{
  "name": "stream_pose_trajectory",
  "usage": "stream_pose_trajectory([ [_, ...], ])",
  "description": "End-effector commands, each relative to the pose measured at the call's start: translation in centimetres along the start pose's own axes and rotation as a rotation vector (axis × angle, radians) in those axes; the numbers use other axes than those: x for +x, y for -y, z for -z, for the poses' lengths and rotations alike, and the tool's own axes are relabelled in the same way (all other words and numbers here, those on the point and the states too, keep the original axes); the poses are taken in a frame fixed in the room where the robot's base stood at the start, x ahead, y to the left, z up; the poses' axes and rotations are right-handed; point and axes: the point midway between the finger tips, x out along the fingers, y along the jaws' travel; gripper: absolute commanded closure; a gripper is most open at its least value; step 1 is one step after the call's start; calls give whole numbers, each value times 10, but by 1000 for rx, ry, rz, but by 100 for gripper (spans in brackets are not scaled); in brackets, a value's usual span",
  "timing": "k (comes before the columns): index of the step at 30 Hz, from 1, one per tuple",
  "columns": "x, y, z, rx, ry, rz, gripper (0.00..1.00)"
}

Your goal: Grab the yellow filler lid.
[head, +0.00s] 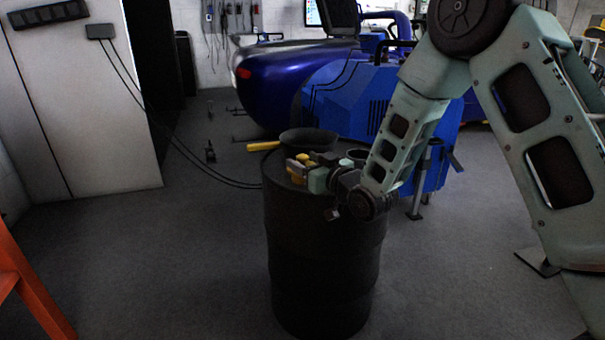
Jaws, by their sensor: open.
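A small yellow part (298,179), which looks like the yellow filler lid, shows on top of the black drum (322,255). My gripper (297,167) is low over the drum top with its jaws open, right at the yellow part. The fingers and wrist cover some of the yellow part, so its full shape is hidden. I cannot tell whether the fingers touch it.
A dark, wide bowl or funnel (308,138) and a yellow handle (263,146) are at the drum's back edge. A dark cup-like thing (357,155) is beside my wrist. A blue machine (345,102) stands behind. Floor left of the drum is mostly clear, with cables.

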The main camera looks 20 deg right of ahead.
Motion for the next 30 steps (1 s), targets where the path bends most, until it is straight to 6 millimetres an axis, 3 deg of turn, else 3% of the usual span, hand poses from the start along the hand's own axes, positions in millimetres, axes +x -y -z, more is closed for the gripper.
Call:
stream_pose_trajectory([
  [3,0,0,0,0,0,0,49],
  [8,0,0,0,0,0,0,94],
  [19,0,0,8,-1,-1,0,95],
  [30,-1,0,78,-2,-3,-1,95],
])
